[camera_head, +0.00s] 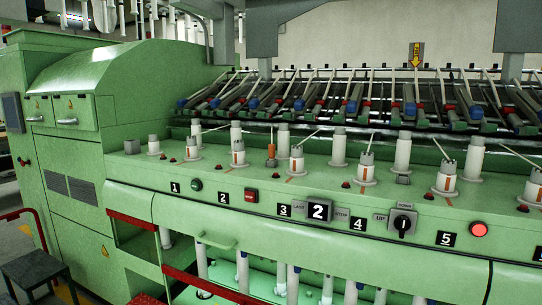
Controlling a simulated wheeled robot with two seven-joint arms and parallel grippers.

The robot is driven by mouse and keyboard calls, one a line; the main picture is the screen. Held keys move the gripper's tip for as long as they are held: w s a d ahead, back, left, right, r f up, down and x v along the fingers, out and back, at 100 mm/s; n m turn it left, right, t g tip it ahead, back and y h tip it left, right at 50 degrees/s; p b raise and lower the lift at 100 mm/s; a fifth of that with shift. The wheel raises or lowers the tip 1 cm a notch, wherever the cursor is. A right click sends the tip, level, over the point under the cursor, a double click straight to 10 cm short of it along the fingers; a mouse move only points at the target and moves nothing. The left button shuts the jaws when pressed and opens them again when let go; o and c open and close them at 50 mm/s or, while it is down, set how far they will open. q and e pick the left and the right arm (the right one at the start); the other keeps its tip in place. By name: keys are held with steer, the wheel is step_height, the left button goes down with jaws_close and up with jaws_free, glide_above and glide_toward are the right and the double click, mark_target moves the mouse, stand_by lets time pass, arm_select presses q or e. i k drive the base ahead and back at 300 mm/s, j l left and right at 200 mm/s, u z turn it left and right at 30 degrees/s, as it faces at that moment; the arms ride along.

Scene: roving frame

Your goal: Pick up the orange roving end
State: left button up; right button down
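A small orange upright piece (271,150), which looks like the orange roving end, stands on the green machine's spindle deck, left of the picture's middle. A thin pale strand or tip rises from its top. White spindle tops stand around it, one to the left (238,150) and one to the right (297,160). It is small in this view, so its exact shape and what holds it at the bottom are hard to tell. Neither of my grippers shows in the head view.
The green roving frame (330,230) fills the view, with numbered labels and a red button (479,230) on its front. Drafting rollers (350,95) run along the back. A yellow arrow sign (416,54) hangs above. A dark step stool (35,270) stands at the lower left.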

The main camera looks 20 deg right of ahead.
mark_target(271, 147)
steer(key=i+j+z, duration=0.3)
steer(key=i+j, duration=0.3)
steer(key=i, duration=0.25)
steer(key=i+j+z, duration=0.35)
steer(key=i+j, duration=0.45)
